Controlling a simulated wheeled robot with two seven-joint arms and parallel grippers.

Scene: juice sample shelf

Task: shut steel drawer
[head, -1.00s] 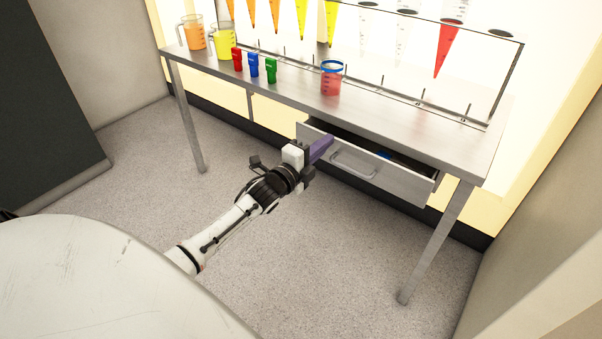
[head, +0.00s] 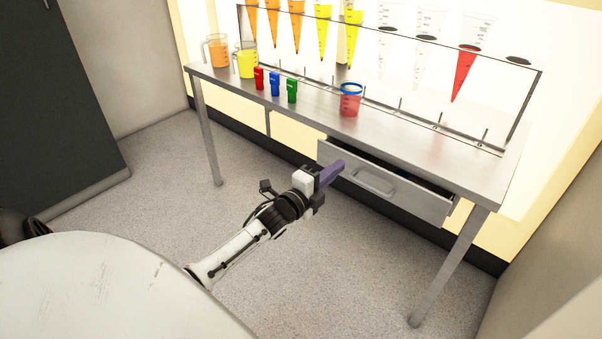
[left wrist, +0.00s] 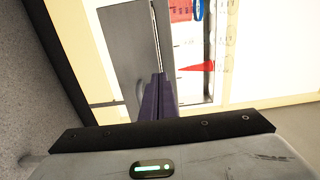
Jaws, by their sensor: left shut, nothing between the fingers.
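The steel drawer (head: 410,198) sits under the right half of the steel table and stands partly open, with a dark gap above its front. Its bar handle (head: 373,182) is on the front. My left gripper (head: 338,169) is shut and empty, its purple fingers overlapping the left part of the drawer front, left of the handle. I cannot tell whether they touch it. In the left wrist view the shut fingers (left wrist: 157,98) point at the grey drawer front (left wrist: 128,48), beside the handle. My right gripper is not in view.
On the steel table (head: 425,140) stand an orange jug (head: 217,52), a yellow jug (head: 246,64), red, blue and green small items, and a red cup (head: 350,102). A rack with several coloured cones is behind. A table leg (head: 448,268) stands right of the drawer. The floor in front is clear.

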